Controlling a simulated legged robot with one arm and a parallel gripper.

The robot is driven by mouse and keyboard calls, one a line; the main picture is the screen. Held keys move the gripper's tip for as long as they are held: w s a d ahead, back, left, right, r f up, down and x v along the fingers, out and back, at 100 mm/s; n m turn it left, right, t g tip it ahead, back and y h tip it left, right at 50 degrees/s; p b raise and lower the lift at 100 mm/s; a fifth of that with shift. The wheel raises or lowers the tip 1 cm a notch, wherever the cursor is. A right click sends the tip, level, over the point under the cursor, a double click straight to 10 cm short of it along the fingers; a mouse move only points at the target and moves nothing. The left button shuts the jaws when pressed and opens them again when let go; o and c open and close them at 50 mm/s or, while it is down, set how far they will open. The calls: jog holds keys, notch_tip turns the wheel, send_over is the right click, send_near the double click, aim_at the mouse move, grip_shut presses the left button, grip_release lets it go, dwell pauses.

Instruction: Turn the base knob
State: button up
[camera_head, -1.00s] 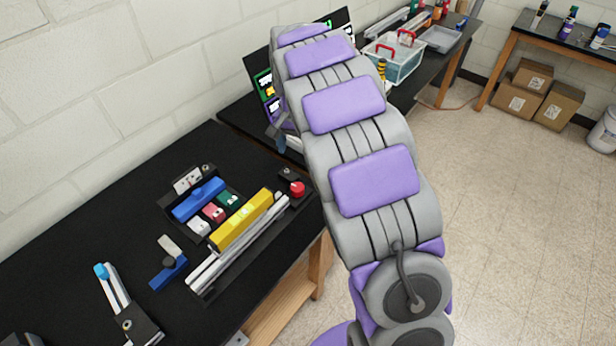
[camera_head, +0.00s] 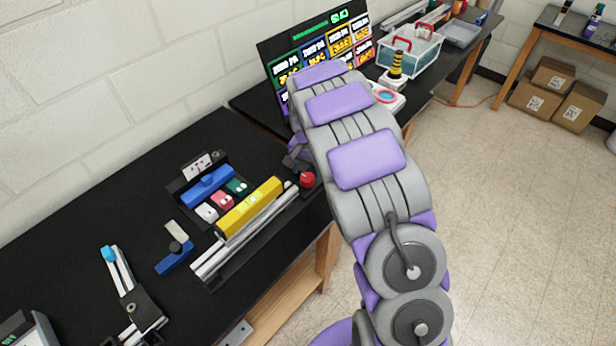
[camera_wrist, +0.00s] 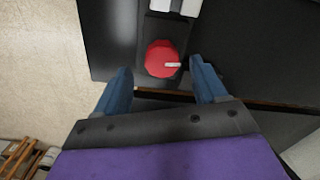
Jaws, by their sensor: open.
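A round red knob (camera_head: 307,180) sits on a dark mount at the right end of the tool fixture on the black table. In the wrist view the red knob (camera_wrist: 163,58) has a white mark on its right side. My gripper (camera_wrist: 161,68) is open, with one blue finger to the left of the knob and one to the right. Gaps show on both sides, and I see no contact. In the head view my gripper is mostly hidden behind my arm, just above the knob.
Beside the knob lie a yellow bar (camera_head: 248,208), silver rails (camera_head: 243,235) and a blue block (camera_head: 208,187). A display board (camera_head: 325,50) and a clear bin with red handles (camera_head: 410,50) stand on the far table. The table's front edge is close to the knob.

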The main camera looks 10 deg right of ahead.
aim_at(307, 178)
jog(key=shift+a+f, duration=0.2)
jog(key=shift+f, duration=0.6)
jog(key=shift+a+f, duration=0.2)
jog(key=shift+f, duration=0.6)
jog(key=shift+d, duration=0.15)
jog(key=shift+c, duration=0.6)
jog(key=c, duration=0.9)
jog(key=shift+c, duration=0.2)
